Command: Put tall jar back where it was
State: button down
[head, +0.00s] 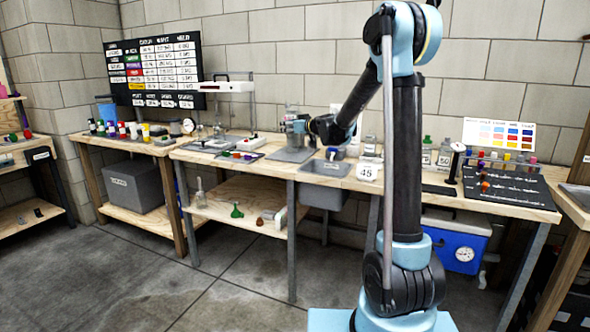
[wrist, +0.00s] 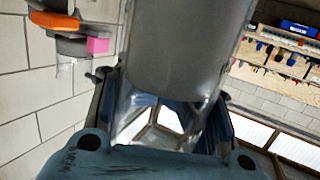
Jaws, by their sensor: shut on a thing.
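The tall jar (wrist: 185,50) is clear glass with a grey lower or inner part, and it fills the middle of the wrist view. My gripper (wrist: 168,105) is shut on it, with one finger on each side. In the head view my gripper (head: 300,126) is over the bench near the back wall, at the left end of my forearm. A glass jar (head: 292,111) shows there at the gripper, partly hidden by it. A grey mat (head: 292,155) lies on the bench below. I cannot tell whether the jar touches anything beneath it.
A grey sink basin (head: 322,195) is set right of the mat. A sign reading 45 (head: 367,172) and small bottles (head: 370,146) stand farther right. A white device (head: 240,143) is to the left. A black board (head: 160,70) hangs on the wall.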

jog(key=shift+w+f, duration=0.15)
jog(key=shift+f, duration=2.35)
jog(key=shift+w+f, duration=0.15)
jog(key=shift+f, duration=2.35)
jog(key=shift+f, duration=0.35)
jog(key=c, duration=0.9)
grip_release()
jog(key=shift+o, duration=0.2)
